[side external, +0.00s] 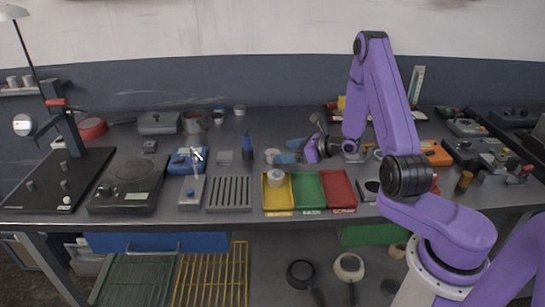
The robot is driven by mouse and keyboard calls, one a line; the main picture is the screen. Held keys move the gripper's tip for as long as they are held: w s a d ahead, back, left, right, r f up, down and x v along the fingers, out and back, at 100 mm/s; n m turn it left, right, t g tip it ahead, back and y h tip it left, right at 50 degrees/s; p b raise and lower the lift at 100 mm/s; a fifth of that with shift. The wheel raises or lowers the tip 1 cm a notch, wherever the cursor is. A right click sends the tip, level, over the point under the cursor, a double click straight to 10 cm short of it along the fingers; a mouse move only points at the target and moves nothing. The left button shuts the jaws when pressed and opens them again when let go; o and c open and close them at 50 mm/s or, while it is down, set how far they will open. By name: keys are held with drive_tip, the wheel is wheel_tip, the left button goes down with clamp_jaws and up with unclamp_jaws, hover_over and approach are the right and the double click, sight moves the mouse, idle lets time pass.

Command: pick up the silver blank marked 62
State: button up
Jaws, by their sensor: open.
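My gripper (300,150) is at the middle of the bench, low over its surface, with its open jaws pointing left. A silver round piece (272,155) lies just left of the jaws, apart from them as far as I can tell. Another silver round piece (276,178) sits in the yellow tray (267,203). No number can be read on either piece, so I cannot tell which is marked 62. Part of the bench behind my gripper and arm is hidden.
A green tray (309,190) and a red tray (340,190) adjoin the yellow one. A slotted grey rack (229,194) and a blue device (186,160) stand to the left. An orange case (436,153) is at right. Bare bench (270,130) shows behind the pieces.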

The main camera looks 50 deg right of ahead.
sight(274, 153)
drive_tip(key=shift+x, duration=2.4)
drive_tip(key=c, duration=1.2)
